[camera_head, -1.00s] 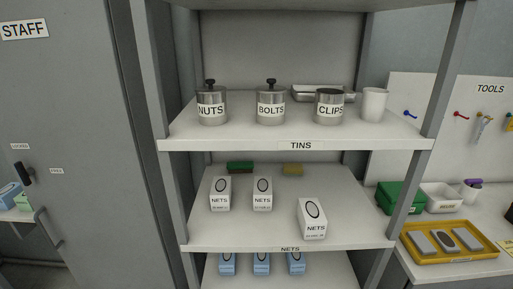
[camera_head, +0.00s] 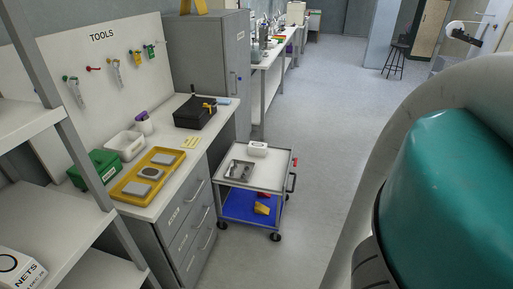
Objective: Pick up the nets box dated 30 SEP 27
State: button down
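One nets box (camera_head: 19,268) shows in the head view at the lower left corner, partly cut off by the frame. It is white with a black oval and the word NETS, and stands on the grey shelf rack. Its date cannot be read. The other nets boxes are out of view now. A large teal and pale grey part of my arm (camera_head: 447,200) fills the right side. My gripper is not in view.
A workbench (camera_head: 187,158) with a yellow tray (camera_head: 127,188), green box (camera_head: 88,172) and black case (camera_head: 195,112) stands right of the rack. A small trolley (camera_head: 273,175) stands beside it. Open floor (camera_head: 325,130) lies beyond the trolley.

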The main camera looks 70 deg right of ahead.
aim_at(259, 149)
jog(key=z, duration=1.8)
jog(key=i+l+u, duration=0.1)
jog(key=u, duration=0.65)
jog(key=i+l+u, duration=0.2)
jog(key=l, duration=0.2)
jog(key=i+l+u, duration=0.25)
jog(key=l, duration=0.15)
jog(key=l+u, duration=0.2)
jog(key=l, duration=0.25)
jog(key=i+l+u, duration=0.1)
jog(key=l+u, duration=0.15)
jog(key=l, duration=0.25)
jog(key=i+l, duration=0.1)
jog(key=l, duration=0.85)
jog(key=i+l, duration=0.15)
jog(key=l, duration=0.3)
